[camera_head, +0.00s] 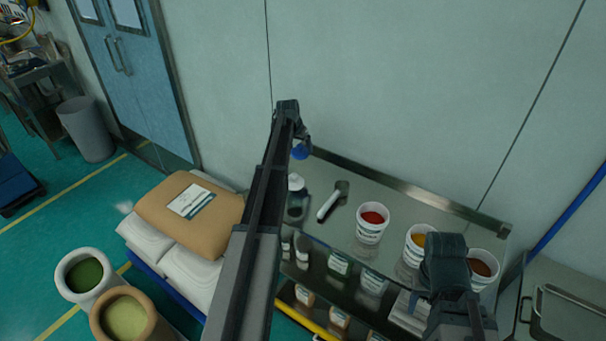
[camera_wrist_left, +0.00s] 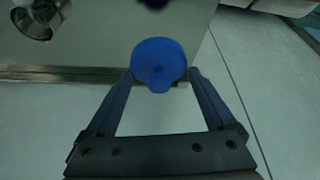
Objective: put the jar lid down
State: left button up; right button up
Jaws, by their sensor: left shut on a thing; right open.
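The blue jar lid (camera_wrist_left: 158,62) is between the fingertips of my left gripper (camera_wrist_left: 160,78), which is shut on it. In the head view the lid (camera_head: 300,151) hangs under the left gripper (camera_head: 297,136), near the back left corner of the steel table (camera_head: 335,226). I cannot tell the exact gap between lid and table.
White tubs with red (camera_head: 371,224), yellow (camera_head: 416,244) and brown (camera_head: 483,268) contents stand to the right. A raised rim (camera_head: 410,193) runs along the table's back. Sacks (camera_head: 160,240) are stacked to the left.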

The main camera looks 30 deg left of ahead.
aim_at(296, 156)
pick_arm(q)
jog(key=shift+f+b, duration=5)
jog(key=shift+f, duration=0.2)
jog(key=o, duration=1)
jog(key=shift+r, duration=0.1)
jog(key=shift+r, duration=0.25)
jog(key=p+v, duration=1.1)
jog(key=v, duration=0.1)
